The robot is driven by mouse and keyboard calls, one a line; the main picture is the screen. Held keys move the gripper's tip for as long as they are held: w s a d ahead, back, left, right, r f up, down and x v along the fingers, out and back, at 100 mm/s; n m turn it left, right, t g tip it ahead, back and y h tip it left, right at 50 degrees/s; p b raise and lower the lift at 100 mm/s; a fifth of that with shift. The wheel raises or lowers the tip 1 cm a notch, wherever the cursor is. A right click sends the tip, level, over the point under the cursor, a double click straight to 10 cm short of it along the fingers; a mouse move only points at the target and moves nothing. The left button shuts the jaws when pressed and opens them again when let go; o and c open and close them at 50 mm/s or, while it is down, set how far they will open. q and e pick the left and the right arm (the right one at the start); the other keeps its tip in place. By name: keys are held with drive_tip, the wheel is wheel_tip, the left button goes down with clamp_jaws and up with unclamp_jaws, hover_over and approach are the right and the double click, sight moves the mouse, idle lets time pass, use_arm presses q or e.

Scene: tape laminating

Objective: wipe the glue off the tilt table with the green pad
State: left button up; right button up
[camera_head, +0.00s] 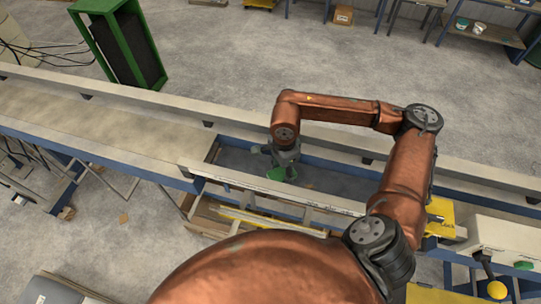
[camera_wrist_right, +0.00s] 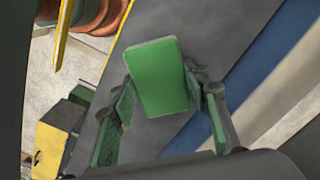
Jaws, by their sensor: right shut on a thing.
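The green pad (camera_wrist_right: 160,80) is a flat rectangular block between the fingers of my right gripper (camera_wrist_right: 163,105) in the wrist view. The gripper is shut on it. In the head view my right gripper (camera_head: 280,165) reaches down over the tilt table (camera_head: 325,183), a dark grey recessed surface in the long bench. The pad shows there as a small green patch (camera_head: 276,174) low over the left part of that surface. I cannot tell whether it touches the surface. No glue can be made out clearly. My left gripper is not in view.
The long bench (camera_head: 110,115) has raised rails along the table. A control box (camera_head: 495,237) with a yellow knob stands at the right. A green frame (camera_head: 120,42) stands behind the bench at the upper left. My right arm covers much of the bench's right part.

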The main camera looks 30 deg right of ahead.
drive_tip(key=shift+w+a, duration=0.6)
drive_tip(key=shift+w+a+r, duration=0.1)
drive_tip(key=shift+w+a, duration=0.1)
drive_tip(key=shift+w, duration=0.05)
wheel_tip(320, 180, up, 3)
drive_tip(key=shift+s+d+r, duration=0.1)
drive_tip(key=shift+s, duration=0.05)
drive_tip(key=shift+w+r+p, duration=0.2)
drive_tip(key=shift+r+p, duration=0.45)
drive_tip(key=shift+r, duration=0.4)
drive_tip(key=shift+s+r+p, duration=0.15)
drive_tip(key=shift+r+p, duration=0.25)
drive_tip(key=shift+r, duration=0.85)
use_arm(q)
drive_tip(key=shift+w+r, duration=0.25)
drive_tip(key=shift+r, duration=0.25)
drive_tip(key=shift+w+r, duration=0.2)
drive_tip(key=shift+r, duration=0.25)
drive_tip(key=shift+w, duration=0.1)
